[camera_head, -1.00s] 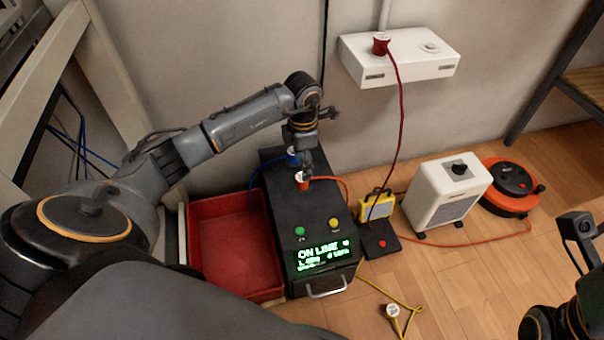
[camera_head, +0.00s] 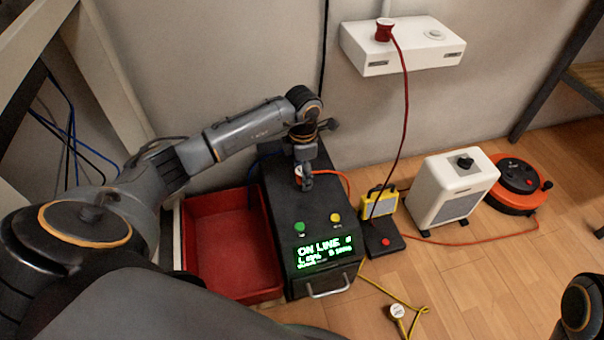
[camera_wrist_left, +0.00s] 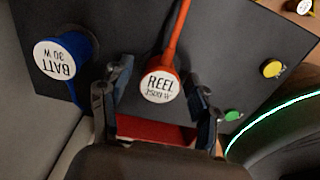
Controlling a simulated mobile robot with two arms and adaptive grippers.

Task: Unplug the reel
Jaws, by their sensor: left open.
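The reel plug (camera_wrist_left: 160,87) is orange with a white face reading REEL, and sits in the top of the black power unit (camera_head: 290,225). In the head view the plug (camera_head: 298,171) is partly hidden by my left gripper (camera_head: 305,183). In the left wrist view my left gripper (camera_wrist_left: 162,82) is open, one finger on each side of the plug, with gaps visible. The orange cable reel (camera_head: 518,186) lies on the floor at the right. Only a dark part of my right arm shows at the lower right; its gripper is not visible.
A blue BATT plug (camera_wrist_left: 65,58) stands beside the reel plug. Green (camera_head: 299,227) and yellow (camera_head: 336,217) buttons are near the lit display. A red bin (camera_head: 225,285) is left of the unit; a yellow lamp (camera_head: 379,203) and white heater (camera_head: 452,190) stand right.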

